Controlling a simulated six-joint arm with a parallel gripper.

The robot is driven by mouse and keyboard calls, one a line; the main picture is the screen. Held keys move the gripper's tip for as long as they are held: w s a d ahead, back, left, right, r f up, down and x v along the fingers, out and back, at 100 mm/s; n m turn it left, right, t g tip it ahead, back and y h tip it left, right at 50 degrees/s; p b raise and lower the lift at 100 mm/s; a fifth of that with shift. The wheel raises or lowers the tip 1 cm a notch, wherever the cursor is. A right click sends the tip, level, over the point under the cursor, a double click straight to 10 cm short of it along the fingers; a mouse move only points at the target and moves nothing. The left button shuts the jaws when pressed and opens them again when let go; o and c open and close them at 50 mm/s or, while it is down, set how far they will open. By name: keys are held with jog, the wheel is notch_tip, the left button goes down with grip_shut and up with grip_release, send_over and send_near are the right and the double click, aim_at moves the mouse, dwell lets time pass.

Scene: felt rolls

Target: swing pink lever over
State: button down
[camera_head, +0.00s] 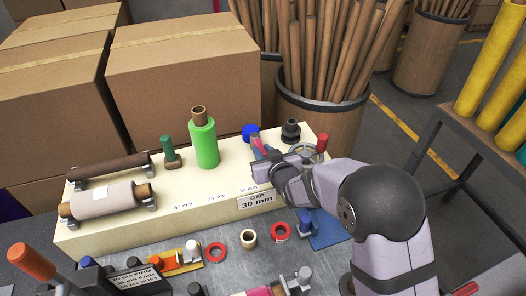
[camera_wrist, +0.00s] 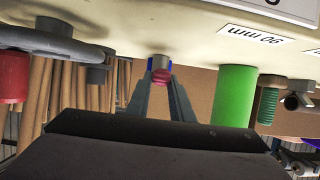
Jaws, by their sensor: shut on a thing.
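The pink lever (camera_head: 256,142) stands on the cream bench block (camera_head: 135,222), in front of a blue round knob (camera_head: 250,130). My gripper (camera_head: 262,151) reaches it from the right and is shut on it. In the wrist view the pink end (camera_wrist: 161,76) sits between the tips of my two fingers (camera_wrist: 160,84). My fingers hide part of the lever, so its exact tilt is hard to tell. A label reading "GAP 30 mm" (camera_head: 256,200) is on the block's front.
A green roll (camera_head: 203,143) stands left of the lever. A black knob (camera_head: 291,131) and a red-handled wheel (camera_head: 322,143) are close on the right. Grey and brown rolls lie at the left. Rings (camera_head: 249,238) and tools cover the metal table in front. Cartons and tube bins stand behind.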

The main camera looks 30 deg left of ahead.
jog(key=shift+w+d+n+g, duration=0.2)
jog(key=shift+n+g, duration=0.1)
jog(key=shift+w+d+r+n+g+y, duration=0.1)
jog(key=shift+w+d+n+g+y, duration=0.1)
jog(key=shift+w+n+g+y, duration=0.15)
jog(key=shift+w+d+r+n+g+y+p, duration=0.15)
jog(key=shift+w+d+n+g+y+p, duration=0.15)
jog(key=shift+n+g+y+p, duration=0.6)
jog(key=p, duration=0.2)
jog(key=w+n+g+p, duration=0.1)
jog(key=shift+w+d+n+g+p, duration=0.1)
jog(key=shift+d+n+g+p, duration=0.15)
jog(key=shift+d+p, duration=0.1)
jog(key=shift+w+d+n+g+y+p, duration=0.1)
jog(key=shift+w+n+g+y+p, duration=0.4)
jog(key=shift+n+g+p, duration=0.35)
jog(key=shift+f, duration=0.2)
jog(key=c, duration=1.6)
grip_release()
jog(key=shift+o, duration=0.2)
